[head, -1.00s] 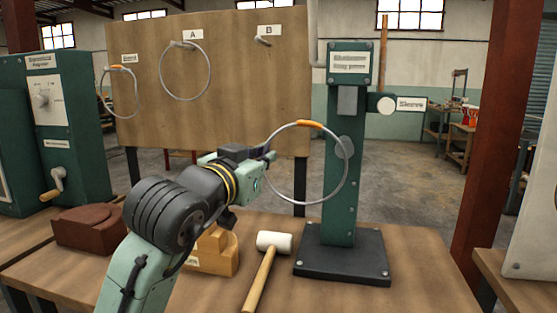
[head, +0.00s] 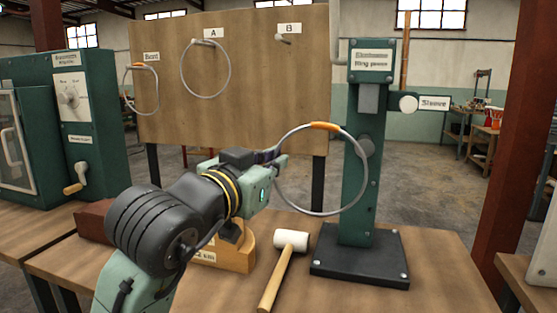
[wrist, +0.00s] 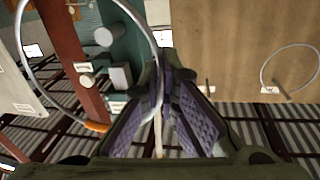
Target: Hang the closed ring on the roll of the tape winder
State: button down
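My gripper (head: 272,157) is shut on the left side of a thin grey ring (head: 287,194) with an orange band at its top. The ring looks closed and hangs upright in the air, in front of the green press column in the head view. In the wrist view the ring (wrist: 24,62) passes between the purple finger pads (wrist: 158,105). A green machine (head: 98,140) with a dial and a crank stands at the left; its labels are too blurred to read, and I cannot tell whether it is the tape winder. I cannot make out a roll.
The ring press (head: 360,205) stands on the bench with a side arm labelled Sleeve (head: 408,103). A mallet (head: 285,262) and wooden block (head: 238,258) lie near my arm. The board (head: 265,100) carries a banded ring (head: 128,98) and a plain ring on peg A (head: 183,82); peg B is empty.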

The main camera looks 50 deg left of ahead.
jog(key=s+d+r+p, duration=0.2)
jog(key=s+d+r, duration=0.1)
jog(key=s, duration=0.2)
jog(key=s+d+r+p, duration=0.3)
jog(key=s+d, duration=0.1)
jog(key=s, duration=0.2)
dwell(0.8)
jog(key=shift+s, duration=0.1)
dwell(1.1)
